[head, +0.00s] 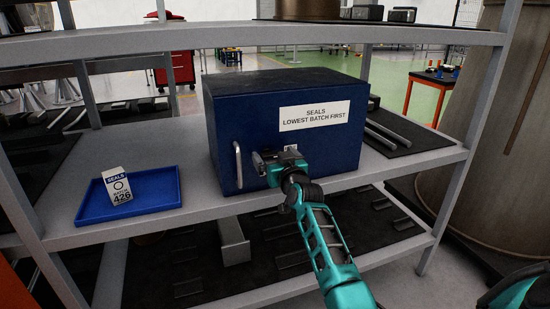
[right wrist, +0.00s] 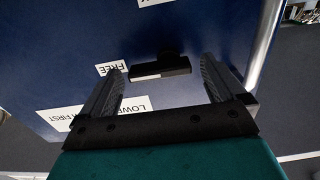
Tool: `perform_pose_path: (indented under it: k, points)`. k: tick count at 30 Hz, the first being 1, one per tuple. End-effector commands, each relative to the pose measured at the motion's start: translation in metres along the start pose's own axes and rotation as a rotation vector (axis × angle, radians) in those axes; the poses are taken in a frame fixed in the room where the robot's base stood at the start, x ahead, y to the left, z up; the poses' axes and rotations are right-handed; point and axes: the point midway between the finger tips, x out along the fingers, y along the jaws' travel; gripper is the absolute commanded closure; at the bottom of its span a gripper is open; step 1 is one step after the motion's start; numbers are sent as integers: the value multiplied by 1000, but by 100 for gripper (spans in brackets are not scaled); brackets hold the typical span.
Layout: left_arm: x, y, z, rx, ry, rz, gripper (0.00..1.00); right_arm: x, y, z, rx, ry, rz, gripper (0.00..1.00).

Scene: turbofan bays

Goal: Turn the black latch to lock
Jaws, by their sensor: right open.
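A blue cabinet (head: 222,117) with a dark top stands on the middle shelf, its door closed. The black latch (right wrist: 160,69) is on the door front, its bar lying nearly level in the right wrist view, beside a small white label reading FREE (right wrist: 112,68). My right gripper (head: 265,160) is at the door front and hides the latch in the head view. In the right wrist view the right gripper (right wrist: 161,72) is open, with one finger on each side of the latch and gaps between. My left gripper is not in view.
A metal door handle (head: 238,165) stands out left of the gripper. A blue tray (head: 155,195) with a white seals box (head: 117,186) is at left on the shelf (head: 205,211). Metal bars on a dark mat (head: 410,139) lie at right. Another shelf is above.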

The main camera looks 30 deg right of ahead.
Motion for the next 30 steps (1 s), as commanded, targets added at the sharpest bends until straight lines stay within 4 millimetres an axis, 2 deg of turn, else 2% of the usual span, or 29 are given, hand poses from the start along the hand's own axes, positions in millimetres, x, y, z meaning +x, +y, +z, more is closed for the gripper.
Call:
perform_pose_path:
  k: [2,20,30]
  points:
    - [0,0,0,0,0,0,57,0,0,0,0,0,0,3]
    - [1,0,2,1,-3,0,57,0,0,0,-1,0,0,59]
    - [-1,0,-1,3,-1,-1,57,0,0,0,55,-1,0,59]
